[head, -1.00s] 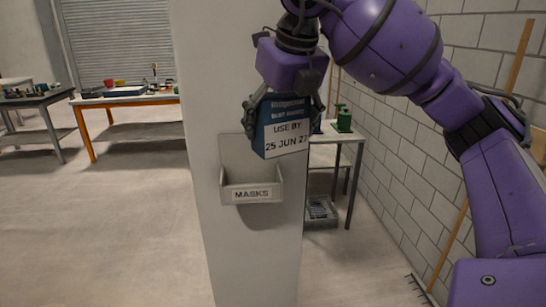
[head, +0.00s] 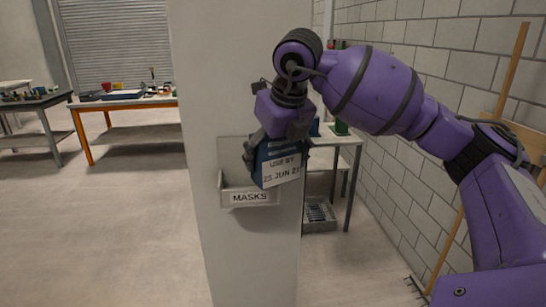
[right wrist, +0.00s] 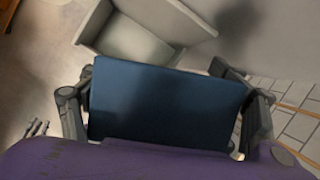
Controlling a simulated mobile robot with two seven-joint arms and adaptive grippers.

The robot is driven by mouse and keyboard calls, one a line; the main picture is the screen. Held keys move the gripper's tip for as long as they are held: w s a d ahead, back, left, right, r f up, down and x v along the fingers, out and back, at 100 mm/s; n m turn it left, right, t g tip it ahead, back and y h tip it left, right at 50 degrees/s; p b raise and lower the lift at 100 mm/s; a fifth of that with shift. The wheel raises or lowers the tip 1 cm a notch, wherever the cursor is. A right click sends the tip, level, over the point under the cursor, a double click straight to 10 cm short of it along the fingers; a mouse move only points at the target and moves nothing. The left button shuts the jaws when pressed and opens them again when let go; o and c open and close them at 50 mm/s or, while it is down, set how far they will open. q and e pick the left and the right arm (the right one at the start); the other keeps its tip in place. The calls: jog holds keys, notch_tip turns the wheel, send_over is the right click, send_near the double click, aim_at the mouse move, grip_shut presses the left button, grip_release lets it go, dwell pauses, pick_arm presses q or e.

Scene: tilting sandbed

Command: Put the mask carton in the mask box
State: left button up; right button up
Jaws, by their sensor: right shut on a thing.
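The mask carton (head: 278,165) is dark blue with a white label reading "USE BY 25 JUN". My right gripper (head: 277,158) is shut on it, with a finger on each side, and holds it slightly tilted. The carton's blue top fills the middle of the right wrist view (right wrist: 165,105). The mask box (head: 236,197) is a light grey open-topped bin labelled "MASKS" on the pillar. The carton is in front of the bin's right part and hides it; I cannot tell its depth gap. The bin also shows beyond the carton in the right wrist view (right wrist: 128,40). My left gripper is not in view.
The bin hangs on a pale pillar (head: 240,80). A side table (head: 345,142) stands behind it at the right, with a grey crate (head: 320,217) below. A block wall (head: 400,190) bounds the right side. The floor at left is clear.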

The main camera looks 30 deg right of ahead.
jog(key=shift+f, duration=0.2)
jog(key=o, duration=1.4)
jog(key=shift+o, duration=0.2)
jog(key=shift+r, duration=0.1)
jog(key=shift+s+r, duration=0.1)
jog(key=shift+r, duration=0.3)
jog(key=v, duration=1.1)
jog(key=shift+r, duration=0.15)
